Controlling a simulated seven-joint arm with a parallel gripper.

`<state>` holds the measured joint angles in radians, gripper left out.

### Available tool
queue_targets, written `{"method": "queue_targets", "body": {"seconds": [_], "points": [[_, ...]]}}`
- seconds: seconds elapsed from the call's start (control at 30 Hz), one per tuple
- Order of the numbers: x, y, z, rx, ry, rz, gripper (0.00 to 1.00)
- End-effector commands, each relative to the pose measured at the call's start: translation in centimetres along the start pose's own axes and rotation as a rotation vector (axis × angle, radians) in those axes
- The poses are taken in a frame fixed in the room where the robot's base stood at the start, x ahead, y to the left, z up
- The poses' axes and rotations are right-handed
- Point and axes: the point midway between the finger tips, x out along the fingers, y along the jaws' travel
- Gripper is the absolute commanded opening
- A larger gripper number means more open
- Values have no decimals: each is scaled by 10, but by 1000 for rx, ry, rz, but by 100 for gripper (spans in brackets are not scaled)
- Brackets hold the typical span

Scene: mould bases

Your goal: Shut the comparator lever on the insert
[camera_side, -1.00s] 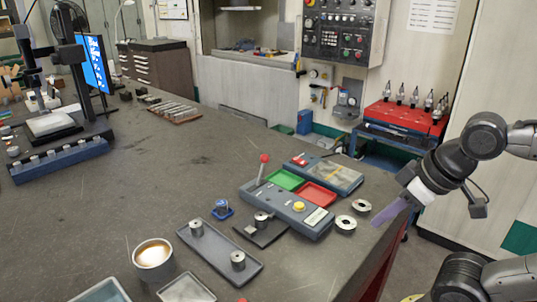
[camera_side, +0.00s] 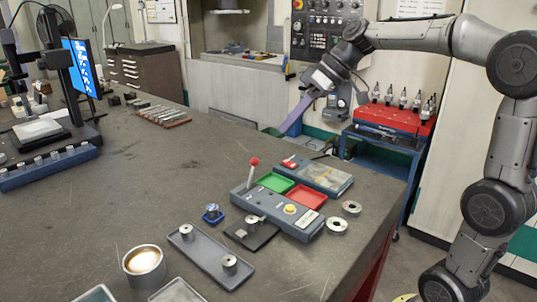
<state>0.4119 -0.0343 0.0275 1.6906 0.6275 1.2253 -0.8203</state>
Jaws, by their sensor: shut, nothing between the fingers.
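The comparator (camera_side: 275,208) is a grey box near the table's right side, with a yellow button on top. Its lever (camera_side: 252,174), tipped with a red knob, stands nearly upright at the box's left end. A metal cylinder that looks like the insert (camera_side: 253,221) sits on a dark plate (camera_side: 240,234) at the front left of the box. My gripper (camera_side: 284,129) is shut and empty, with purple fingers pointing down and left. It is up behind the comparator, apart from the lever.
Green (camera_side: 272,181) and red (camera_side: 307,197) trays and a lidded case (camera_side: 325,178) lie behind the comparator. Two metal rings (camera_side: 337,225) lie at its right. A grey tray (camera_side: 210,256) holds two cylinders, with a cup (camera_side: 145,262) beside it. The table's middle (camera_side: 150,170) is clear.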

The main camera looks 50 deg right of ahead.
Motion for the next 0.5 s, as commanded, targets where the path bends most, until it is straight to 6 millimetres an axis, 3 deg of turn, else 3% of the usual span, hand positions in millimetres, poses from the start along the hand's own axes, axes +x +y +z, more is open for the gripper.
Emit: {"method": "queue_targets", "body": {"seconds": [0.03,0.13,0.3,0.5], "points": [[4,23,-7,31,8,-9,0],[9,62,-16,90,29,-22,0],[17,122,-12,201,44,-24,0],[24,159,8,285,31,-21,0]]}}
